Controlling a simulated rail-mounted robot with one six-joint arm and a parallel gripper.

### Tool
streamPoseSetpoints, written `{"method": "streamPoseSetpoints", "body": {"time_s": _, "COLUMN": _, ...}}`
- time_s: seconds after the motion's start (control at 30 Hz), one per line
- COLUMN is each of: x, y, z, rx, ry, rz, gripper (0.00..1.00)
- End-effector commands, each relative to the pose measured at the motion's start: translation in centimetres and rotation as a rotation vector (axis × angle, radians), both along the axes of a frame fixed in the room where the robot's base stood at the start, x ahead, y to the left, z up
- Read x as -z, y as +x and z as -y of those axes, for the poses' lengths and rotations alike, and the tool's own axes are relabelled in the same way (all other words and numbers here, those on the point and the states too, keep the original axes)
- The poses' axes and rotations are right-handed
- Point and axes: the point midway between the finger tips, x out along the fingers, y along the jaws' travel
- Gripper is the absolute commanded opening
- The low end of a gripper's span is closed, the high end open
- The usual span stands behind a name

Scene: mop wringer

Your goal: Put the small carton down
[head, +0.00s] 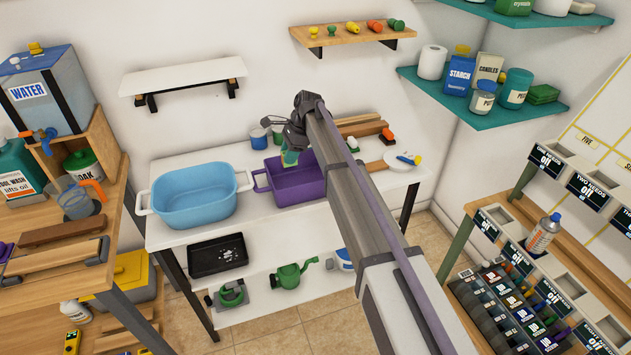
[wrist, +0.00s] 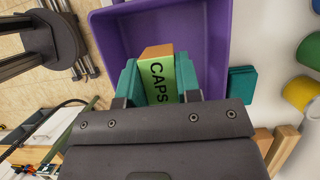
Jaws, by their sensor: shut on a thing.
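The small carton, green with an orange end and the letters CAPS, shows between my fingers in the wrist view (wrist: 157,72). My gripper (wrist: 158,84) is shut on it, with a teal finger pad on each side. In the head view my gripper (head: 291,148) is at the back of the white bench, over or beside the purple tub (head: 306,184). In the wrist view the purple tub (wrist: 218,25) lies behind the carton; I cannot tell how high the carton is above it. My arm hides part of the tub.
A blue basin (head: 195,196) stands left of the tub on the white bench (head: 165,240). Cans (head: 259,139) stand behind the tub. A black tray (head: 218,255) sits on the lower shelf.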

Motion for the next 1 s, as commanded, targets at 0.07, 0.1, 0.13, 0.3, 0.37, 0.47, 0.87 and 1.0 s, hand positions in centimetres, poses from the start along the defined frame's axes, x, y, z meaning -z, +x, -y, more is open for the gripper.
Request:
{"method": "streamPoseSetpoints", "body": {"time_s": 0.07, "x": 1.8, "y": 0.0, "z": 0.0, "rx": 0.000, "ry": 0.000, "rz": 0.000, "gripper": 0.08}}
{"method": "streamPoseSetpoints", "body": {"time_s": 0.1, "x": 2.9, "y": 0.0, "z": 0.0, "rx": 0.000, "ry": 0.000, "rz": 0.000, "gripper": 0.08}}
{"method": "streamPoseSetpoints", "body": {"time_s": 0.13, "x": 3.8, "y": 0.0, "z": 0.0, "rx": 0.000, "ry": 0.000, "rz": 0.000, "gripper": 0.08}}
{"method": "streamPoseSetpoints", "body": {"time_s": 0.3, "x": 6.7, "y": 0.0, "z": 0.0, "rx": 0.000, "ry": 0.000, "rz": 0.000, "gripper": 0.08}}
{"method": "streamPoseSetpoints", "body": {"time_s": 0.37, "x": 6.5, "y": 0.0, "z": 0.0, "rx": 0.000, "ry": 0.000, "rz": 0.000, "gripper": 0.08}}
{"method": "streamPoseSetpoints", "body": {"time_s": 0.47, "x": 7.2, "y": 0.0, "z": 0.0, "rx": 0.000, "ry": 0.000, "rz": 0.000, "gripper": 0.08}}
{"method": "streamPoseSetpoints", "body": {"time_s": 0.87, "x": 9.9, "y": 0.0, "z": 0.0, "rx": 0.000, "ry": 0.000, "rz": 0.000, "gripper": 0.08}}
{"method": "streamPoseSetpoints", "body": {"time_s": 1.0, "x": 10.4, "y": 0.0, "z": 0.0, "rx": 0.000, "ry": 0.000, "rz": 0.000, "gripper": 0.08}}
